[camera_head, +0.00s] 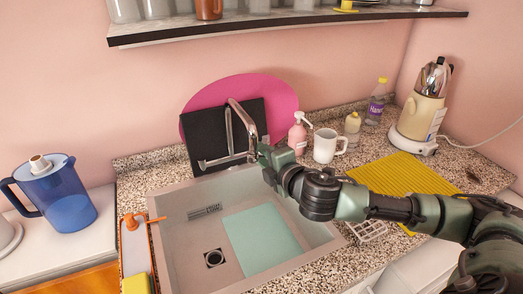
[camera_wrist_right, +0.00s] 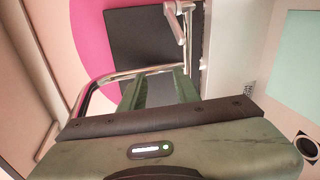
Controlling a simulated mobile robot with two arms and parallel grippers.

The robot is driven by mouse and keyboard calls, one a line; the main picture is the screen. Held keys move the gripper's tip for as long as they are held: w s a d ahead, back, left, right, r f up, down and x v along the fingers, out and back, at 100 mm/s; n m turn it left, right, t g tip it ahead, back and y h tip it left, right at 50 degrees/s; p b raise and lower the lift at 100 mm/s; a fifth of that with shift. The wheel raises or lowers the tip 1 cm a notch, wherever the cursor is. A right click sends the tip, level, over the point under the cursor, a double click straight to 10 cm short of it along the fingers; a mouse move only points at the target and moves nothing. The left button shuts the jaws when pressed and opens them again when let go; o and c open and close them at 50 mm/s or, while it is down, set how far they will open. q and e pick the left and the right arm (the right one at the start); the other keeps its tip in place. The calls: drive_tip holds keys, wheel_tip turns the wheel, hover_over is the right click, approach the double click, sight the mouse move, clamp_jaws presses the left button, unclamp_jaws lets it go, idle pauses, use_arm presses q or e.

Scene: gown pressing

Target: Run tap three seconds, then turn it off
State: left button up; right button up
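The chrome tap (camera_head: 236,116) stands at the back of the sink (camera_head: 180,245), with a curved spout and a side lever (camera_head: 214,161) low on its left. No water stream can be made out. My right gripper (camera_head: 264,152) reaches in from the right, close beside the spout's end. In the right wrist view, my right gripper's green fingers (camera_wrist_right: 160,84) stand apart, with the chrome tap tube (camera_wrist_right: 98,86) passing by their tips. Nothing shows clearly between them. Whether they touch the tube I cannot tell. My left gripper is out of view.
A black board (camera_head: 195,131) and a pink round board (camera_head: 283,101) lean behind the tap. A pink soap bottle (camera_head: 298,138) and white mug (camera_head: 325,146) stand right of it. A teal sheet (camera_head: 264,238) lies in the basin. A shelf (camera_head: 290,24) hangs above.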

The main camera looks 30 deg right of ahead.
drive_tip(key=shift+s+a, duration=0.15)
drive_tip(key=shift+s, duration=0.45)
